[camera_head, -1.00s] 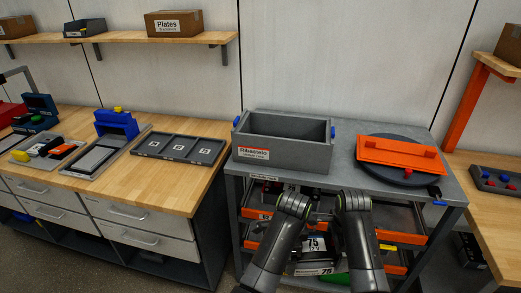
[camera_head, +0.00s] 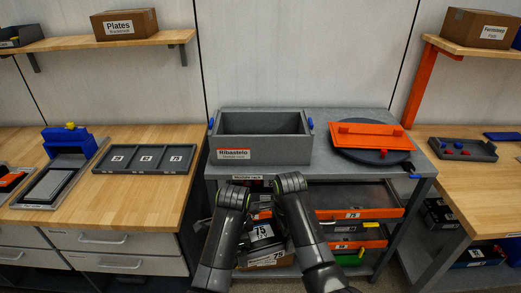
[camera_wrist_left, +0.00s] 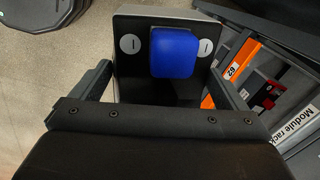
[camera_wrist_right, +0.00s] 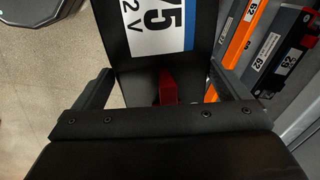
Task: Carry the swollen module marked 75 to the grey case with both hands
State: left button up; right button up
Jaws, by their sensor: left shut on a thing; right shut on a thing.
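The module marked 75 (camera_head: 262,232) is a dark block with a white label, held upright between my arms, in front of the cart. My left gripper (camera_wrist_left: 157,82) is shut on one end of it, which shows a blue block and two round minus marks in the left wrist view. My right gripper (camera_wrist_right: 162,82) is shut on the other end, with the 75 label and a red block in the right wrist view. In the head view my wrists partly hide the module, and the fingertips are unclear. The grey case (camera_head: 262,150), open and empty-looking with blue side handles, stands on the cart top behind and above the module.
The grey cart (camera_head: 345,180) has an orange plate (camera_head: 370,135) on a dark round disc to the case's right. Below are orange-fronted racks (camera_head: 355,214). Wooden benches stand left, with a three-slot tray (camera_head: 145,159), and right, with a dark tray (camera_head: 462,150).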

pick_arm(q)
jog(key=shift+d+r, duration=0.15)
jog(key=shift+d, duration=0.1)
pick_arm(e)
jog(key=shift+a+r, duration=0.1)
jog(key=shift+r, duration=0.1)
